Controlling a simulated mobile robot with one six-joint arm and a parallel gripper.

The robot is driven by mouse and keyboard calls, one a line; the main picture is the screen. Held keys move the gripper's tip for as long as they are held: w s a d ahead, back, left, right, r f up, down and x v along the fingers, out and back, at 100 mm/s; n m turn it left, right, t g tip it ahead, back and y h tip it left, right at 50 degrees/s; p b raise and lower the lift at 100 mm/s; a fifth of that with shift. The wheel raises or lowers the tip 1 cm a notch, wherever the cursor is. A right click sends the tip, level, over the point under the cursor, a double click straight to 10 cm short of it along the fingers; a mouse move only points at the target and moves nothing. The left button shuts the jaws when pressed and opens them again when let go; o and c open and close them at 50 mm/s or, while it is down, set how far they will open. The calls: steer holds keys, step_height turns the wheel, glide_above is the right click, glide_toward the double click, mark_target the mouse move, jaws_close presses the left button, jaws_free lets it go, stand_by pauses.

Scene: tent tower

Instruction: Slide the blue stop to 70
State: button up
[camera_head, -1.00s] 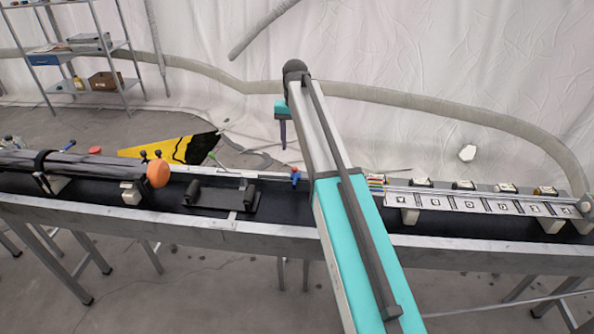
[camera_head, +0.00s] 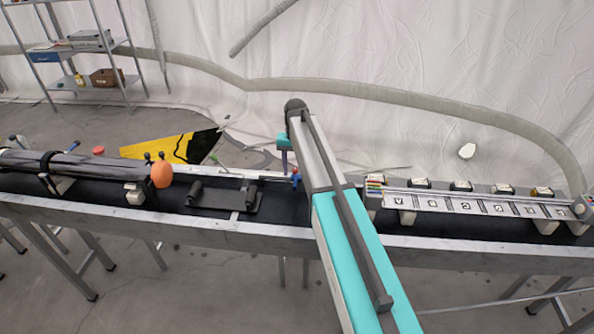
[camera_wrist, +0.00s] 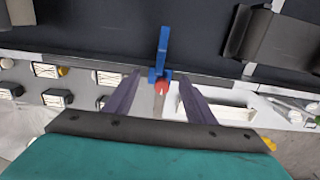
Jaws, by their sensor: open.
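The blue stop (camera_head: 295,179) is a small upright piece with a red tip, at the far edge of the long dark trough just left of my arm. In the wrist view the blue stop (camera_wrist: 163,50) lies ahead and between my fingers, its red knob near the fingertip line. My gripper (camera_wrist: 160,80) is open, with a purple finger on either side of the knob and a gap to each. In the head view my gripper (camera_head: 285,162) hangs just left of the stop, partly hidden by my arm. No number 70 is legible.
The trough (camera_head: 270,206) runs across the view. A rail with several labelled white plates (camera_head: 480,206) lies to the right. A pale strip with several small labelled blocks (camera_wrist: 50,70) shows in the wrist view.

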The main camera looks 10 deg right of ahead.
steer(key=shift+f, duration=0.8)
steer(key=shift+c, duration=0.3)
jaws_close()
